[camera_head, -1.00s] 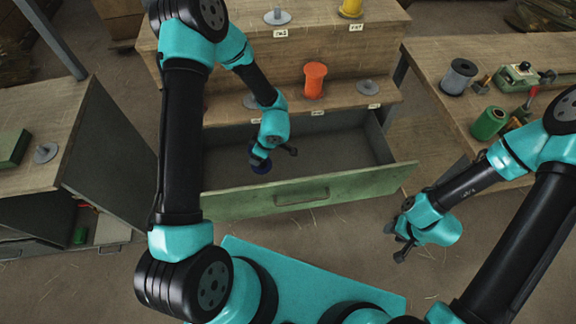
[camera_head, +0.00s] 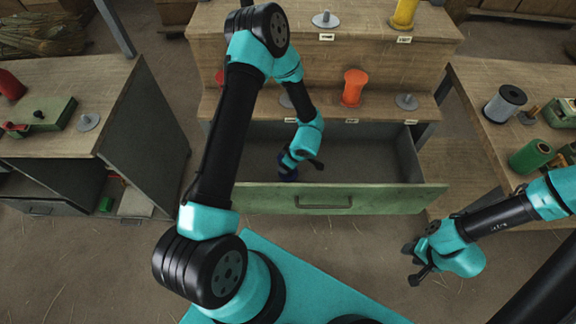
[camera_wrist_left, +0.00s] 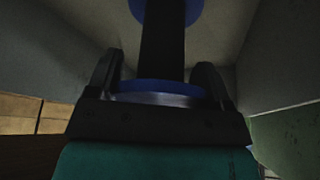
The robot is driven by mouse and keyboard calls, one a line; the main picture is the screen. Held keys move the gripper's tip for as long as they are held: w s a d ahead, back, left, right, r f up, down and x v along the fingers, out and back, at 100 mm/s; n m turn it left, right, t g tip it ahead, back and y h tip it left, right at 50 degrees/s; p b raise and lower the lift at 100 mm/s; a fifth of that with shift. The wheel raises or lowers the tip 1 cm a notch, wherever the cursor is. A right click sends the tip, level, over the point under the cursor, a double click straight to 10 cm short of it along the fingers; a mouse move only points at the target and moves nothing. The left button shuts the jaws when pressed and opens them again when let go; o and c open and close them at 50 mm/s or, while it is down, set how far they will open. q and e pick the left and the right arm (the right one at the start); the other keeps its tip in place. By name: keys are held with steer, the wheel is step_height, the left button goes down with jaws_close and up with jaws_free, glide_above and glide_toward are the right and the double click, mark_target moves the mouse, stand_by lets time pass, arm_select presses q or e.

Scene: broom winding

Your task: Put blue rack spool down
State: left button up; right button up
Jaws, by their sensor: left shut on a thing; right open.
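My left gripper (camera_head: 298,163) reaches down into the open drawer (camera_head: 350,160), close behind its green front panel. It is shut on the blue spool (camera_head: 288,174). In the left wrist view the blue spool (camera_wrist_left: 163,50) has blue flanges and a dark core, held between the two fingers, with grey drawer walls around it. I cannot tell whether the spool touches the drawer floor.
An orange spool (camera_head: 354,88) and a bare grey peg base (camera_head: 406,101) stand on the rack's lower step. A yellow spool (camera_head: 403,14) is on the upper step. The right bench holds a grey spool (camera_head: 505,103) and a green spool (camera_head: 531,155). The drawer's right part is empty.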

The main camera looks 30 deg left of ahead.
mark_target(290, 176)
arm_select(q)
steer(key=shift+f, duration=1.6)
steer(key=shift+f, duration=0.15)
steer(key=o, duration=1)
steer(key=shift+c, duration=0.2)
steer(key=v, duration=1.2)
steer(key=shift+r, duration=0.25)
steer(key=shift+a+f, duration=0.1)
steer(key=shift+f, duration=0.05)
steer(key=x, duration=1.2)
steer(key=shift+f, duration=0.1)
